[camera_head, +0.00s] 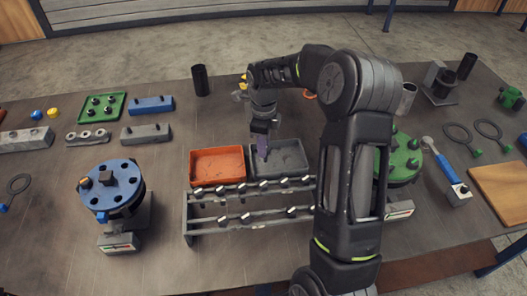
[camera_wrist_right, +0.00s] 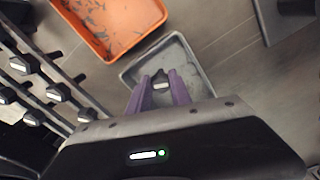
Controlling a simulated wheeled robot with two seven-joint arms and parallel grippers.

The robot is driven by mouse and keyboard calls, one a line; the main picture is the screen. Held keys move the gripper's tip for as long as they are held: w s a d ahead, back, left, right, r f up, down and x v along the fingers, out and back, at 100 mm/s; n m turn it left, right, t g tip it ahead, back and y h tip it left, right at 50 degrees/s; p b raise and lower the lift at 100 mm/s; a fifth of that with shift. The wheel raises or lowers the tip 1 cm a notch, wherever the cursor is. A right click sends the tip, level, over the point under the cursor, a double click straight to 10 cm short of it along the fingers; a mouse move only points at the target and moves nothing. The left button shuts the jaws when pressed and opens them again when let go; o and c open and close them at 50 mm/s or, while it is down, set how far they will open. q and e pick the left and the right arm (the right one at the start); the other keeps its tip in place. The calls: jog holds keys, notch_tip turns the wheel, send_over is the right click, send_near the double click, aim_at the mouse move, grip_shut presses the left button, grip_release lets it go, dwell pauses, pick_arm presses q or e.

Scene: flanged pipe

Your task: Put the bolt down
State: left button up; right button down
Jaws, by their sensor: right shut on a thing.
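My right gripper (camera_head: 262,150) hangs with its purple fingers pointing down over the grey tray (camera_head: 292,157). In the right wrist view its fingers (camera_wrist_right: 160,90) are closed on a small bolt (camera_wrist_right: 160,80) with a pale, dark-edged head. The bolt is above the grey tray (camera_wrist_right: 190,52); I cannot tell how high. In the head view the bolt is too small to make out at the fingertips. My left gripper is not in view.
An orange tray (camera_head: 217,166) stands left of the grey tray. A metal rack (camera_head: 236,210) with several bolts stands in front of both. A blue-topped flange (camera_head: 110,187) is at the left, and a green flange (camera_head: 403,160) at the right, partly behind my right arm.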

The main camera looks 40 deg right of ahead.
jog(key=shift+f, duration=0.7)
jog(key=shift+f, duration=0.2)
jog(key=c, duration=1.2)
grip_release()
jog(key=shift+o, duration=0.2)
jog(key=shift+r, duration=0.15)
notch_tip(320, 180, up, 7)
jog(key=p, duration=0.4)
jog(key=shift+f, duration=0.2)
jog(key=shift+r+p, duration=0.3)
jog(key=shift+r, duration=2.5)
